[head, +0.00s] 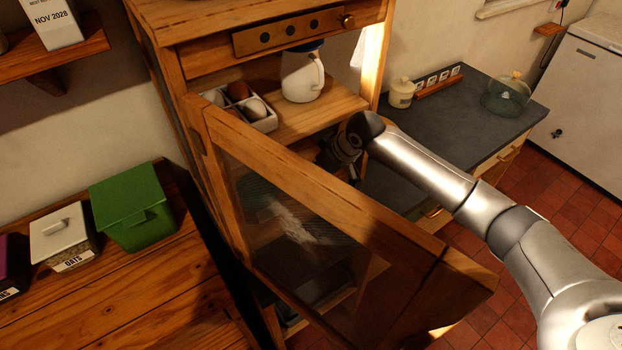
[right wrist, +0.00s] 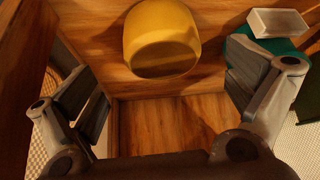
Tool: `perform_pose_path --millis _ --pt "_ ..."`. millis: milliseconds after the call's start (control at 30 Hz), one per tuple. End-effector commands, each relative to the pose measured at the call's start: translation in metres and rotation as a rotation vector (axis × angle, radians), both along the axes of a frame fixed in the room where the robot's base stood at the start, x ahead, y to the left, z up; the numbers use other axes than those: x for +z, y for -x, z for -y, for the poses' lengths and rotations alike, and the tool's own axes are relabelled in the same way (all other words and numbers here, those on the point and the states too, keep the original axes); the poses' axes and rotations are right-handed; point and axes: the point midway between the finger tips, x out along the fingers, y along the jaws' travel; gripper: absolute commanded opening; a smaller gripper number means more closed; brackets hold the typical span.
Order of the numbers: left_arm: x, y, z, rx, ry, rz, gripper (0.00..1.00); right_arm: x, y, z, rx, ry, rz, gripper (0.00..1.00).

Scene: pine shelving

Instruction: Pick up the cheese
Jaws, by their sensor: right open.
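A yellow, rounded thing that looks like the cheese (right wrist: 162,30) is at the top middle of the right wrist view, against wooden boards. My right gripper (right wrist: 165,80) is open, with one finger at the left and one at the right. The cheese lies ahead of the gap between the fingers, and nothing is held. In the head view my right arm reaches from the right into the wooden cabinet, and the dark gripper (head: 338,152) is partly hidden behind the open glazed door (head: 330,215). I cannot make out the cheese in the head view. My left gripper is not in view.
A teal thing with a pale block (right wrist: 277,22) is close to the right finger. On the cabinet shelf above stand an egg tray (head: 262,123) and a white jug (head: 300,78). The open door's frame is close to my right arm. A dark counter (head: 445,118) is at the right.

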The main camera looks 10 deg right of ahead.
Motion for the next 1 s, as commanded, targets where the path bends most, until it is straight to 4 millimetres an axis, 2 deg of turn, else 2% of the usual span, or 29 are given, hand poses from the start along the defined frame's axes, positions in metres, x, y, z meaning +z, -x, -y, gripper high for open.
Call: perform_pose_path --millis 67,167,400,567,767,1000 --pt "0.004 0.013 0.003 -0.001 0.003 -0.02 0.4 -0.005 -0.001 -0.002 0.001 0.0 -0.002 0.99" --pt "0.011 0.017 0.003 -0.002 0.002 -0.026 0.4 -0.015 -0.005 -0.006 -0.001 0.0 -0.003 0.99" --pt "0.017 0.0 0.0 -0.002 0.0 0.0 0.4 -0.04 -0.015 -0.013 -0.001 0.0 0.0 0.99" --pt "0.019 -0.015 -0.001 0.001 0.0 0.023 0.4 -0.046 -0.017 -0.014 0.0 0.001 0.0 0.99" --pt "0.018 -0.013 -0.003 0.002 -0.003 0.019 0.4 -0.046 -0.017 -0.014 0.0 0.001 0.002 0.99" --pt "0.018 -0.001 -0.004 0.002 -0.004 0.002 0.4 -0.046 -0.017 -0.014 0.0 0.0 0.001 0.68"
